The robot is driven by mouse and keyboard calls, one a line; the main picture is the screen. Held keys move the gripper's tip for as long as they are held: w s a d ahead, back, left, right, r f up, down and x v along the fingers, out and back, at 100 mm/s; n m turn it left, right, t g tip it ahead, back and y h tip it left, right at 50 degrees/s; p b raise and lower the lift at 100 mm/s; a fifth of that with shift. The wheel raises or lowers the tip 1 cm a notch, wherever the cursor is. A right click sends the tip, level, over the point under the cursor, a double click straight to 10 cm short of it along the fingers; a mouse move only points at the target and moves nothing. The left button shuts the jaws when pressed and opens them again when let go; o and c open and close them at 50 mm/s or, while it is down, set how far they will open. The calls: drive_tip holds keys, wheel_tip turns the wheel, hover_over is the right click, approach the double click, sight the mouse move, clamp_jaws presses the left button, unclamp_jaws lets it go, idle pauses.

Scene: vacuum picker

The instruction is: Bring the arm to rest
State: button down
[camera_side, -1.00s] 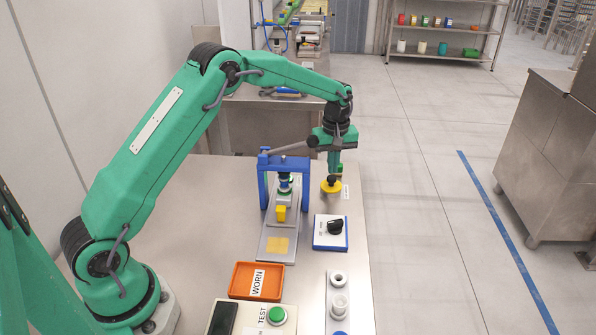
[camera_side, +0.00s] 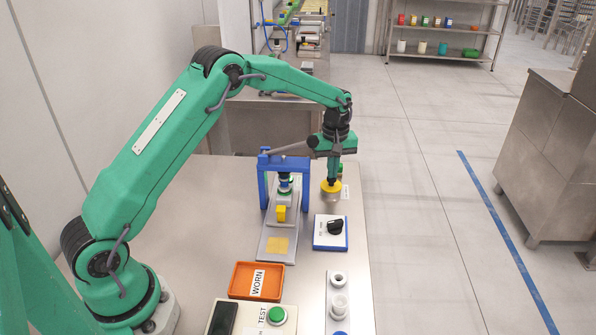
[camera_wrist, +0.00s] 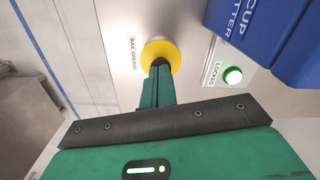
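My gripper (camera_side: 333,183) points down at the far right part of the bench. Its tip meets a round yellow lid or disc (camera_side: 327,187) that sits on a metal tin (camera_side: 331,198). In the wrist view my gripper (camera_wrist: 159,64) shows as a green finger with a dark end over the yellow disc (camera_wrist: 173,49). I cannot tell whether the fingers are closed on it or just touch it.
A blue frame (camera_side: 263,180) over a grey plate stands left of my gripper. A blue-edged switch box (camera_side: 320,240), an orange WORN tray (camera_side: 243,276) and a green TEST button (camera_side: 277,315) lie nearer. A green light (camera_wrist: 232,76) marked LOCKED is lit.

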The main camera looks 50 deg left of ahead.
drive_tip(key=shift+r, duration=0.1)
idle(0.3)
drive_tip(key=shift+r, duration=3.3)
drive_tip(key=shift+r, duration=0.1)
